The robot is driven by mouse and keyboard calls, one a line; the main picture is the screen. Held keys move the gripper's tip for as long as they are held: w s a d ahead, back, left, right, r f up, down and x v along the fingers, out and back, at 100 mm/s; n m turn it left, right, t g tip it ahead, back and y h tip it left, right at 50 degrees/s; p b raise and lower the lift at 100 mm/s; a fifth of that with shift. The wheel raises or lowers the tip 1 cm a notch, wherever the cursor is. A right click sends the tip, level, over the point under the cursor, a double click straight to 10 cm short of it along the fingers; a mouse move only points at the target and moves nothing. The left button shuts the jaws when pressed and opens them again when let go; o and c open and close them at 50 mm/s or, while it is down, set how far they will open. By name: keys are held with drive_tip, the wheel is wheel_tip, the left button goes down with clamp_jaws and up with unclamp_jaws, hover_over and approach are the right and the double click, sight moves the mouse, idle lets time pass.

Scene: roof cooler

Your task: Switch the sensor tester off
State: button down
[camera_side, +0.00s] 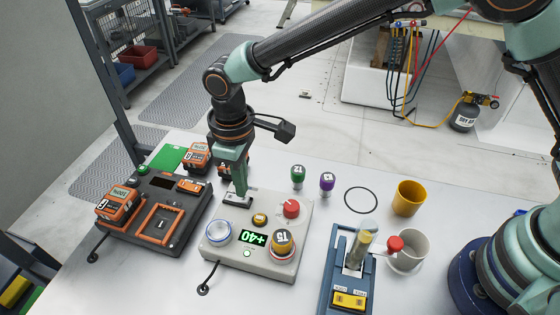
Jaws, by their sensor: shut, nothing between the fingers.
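The sensor tester (222,266) is a pale grey box in the middle of the table. Its display (254,238) is lit with green figures, and a small lamp (247,254) below glows pale green. It carries a red knob (291,209), a small yellow button (260,219), a blue-rimmed round dial (218,232) and a yellow-topped sensor (284,241) in a socket. A dark switch on a light plate (246,203) sits at its far left corner. My gripper (238,193) is shut and empty, pointing down at this switch. Its tips hide part of the switch; contact is unclear.
A dark charger (150,239) with orange packs stands left of the tester. Green (297,175) and purple (327,182) sensors stand behind it. A blue fixture (335,285), a white cup (413,246) and a yellow cup (408,198) are to the right.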

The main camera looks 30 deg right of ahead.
drive_tip(key=shift+f, duration=1)
idle(0.9)
drive_tip(key=shift+r, duration=3.55)
drive_tip(key=d+r+m+t+y, duration=0.1)
drive_tip(key=d+r+m, duration=0.1)
drive_tip(key=d+r, duration=0.45)
drive_tip(key=d+r+m+t, duration=0.15)
drive_tip(key=d+r, duration=0.25)
drive_tip(key=d, duration=0.6)
drive_tip(key=s+d+r+m+t, duration=0.1)
drive_tip(key=s+d+m, duration=0.1)
drive_tip(key=s+d, duration=0.2)
drive_tip(key=s+d+m+t+h, duration=0.1)
drive_tip(key=s+d, duration=0.4)
drive_tip(key=d, duration=0.6)
drive_tip(key=shift+d+r+m+t, duration=0.35)
drive_tip(key=shift+m+t, duration=0.2)
drive_tip(key=shift+m, duration=0.7)
